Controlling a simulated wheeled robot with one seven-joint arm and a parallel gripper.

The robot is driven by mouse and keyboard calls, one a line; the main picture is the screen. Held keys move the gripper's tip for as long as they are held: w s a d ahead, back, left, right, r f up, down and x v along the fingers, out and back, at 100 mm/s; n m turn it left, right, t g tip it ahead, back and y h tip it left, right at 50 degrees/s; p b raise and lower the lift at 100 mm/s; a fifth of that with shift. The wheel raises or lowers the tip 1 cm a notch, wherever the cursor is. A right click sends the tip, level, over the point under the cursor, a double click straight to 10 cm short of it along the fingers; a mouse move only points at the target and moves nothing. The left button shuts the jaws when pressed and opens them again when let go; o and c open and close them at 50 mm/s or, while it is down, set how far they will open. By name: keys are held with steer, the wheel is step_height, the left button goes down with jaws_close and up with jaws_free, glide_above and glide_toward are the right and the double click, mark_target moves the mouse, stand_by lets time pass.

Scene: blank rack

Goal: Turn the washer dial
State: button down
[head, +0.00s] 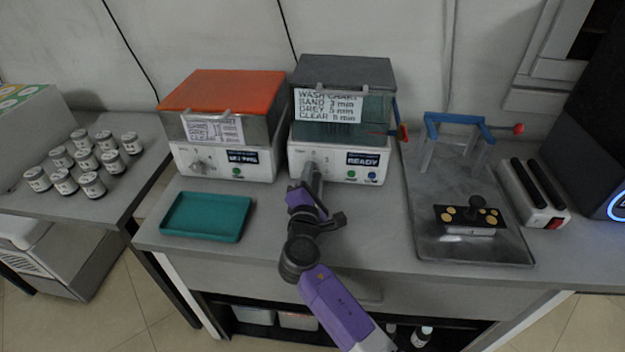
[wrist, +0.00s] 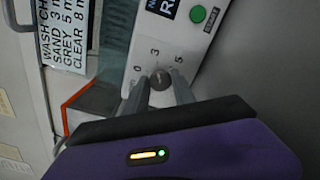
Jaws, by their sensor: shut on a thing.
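The washer (head: 300,150) is a white box with a dark grey lid, right of the orange-lidded machine in the head view. Its display (head: 362,159) reads READY. In the head view my gripper (head: 312,170) reaches the washer's front and hides most of the dial. I cannot tell where the dial points.
A wash chart (head: 328,105) on the washer lists sand 3, grey 5, clear 8 min. The orange-lidded machine (head: 225,92) stands left, a teal tray (head: 205,216) before it. Several jars (head: 92,184) stand far left.

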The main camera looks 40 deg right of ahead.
steer(key=shift+f, duration=0.1)
stand_by(0.4)
steer(key=c, duration=1.1)
jaws_free()
steer(key=shift+v, duration=3.95)
steer(key=shift+s+a, duration=0.1)
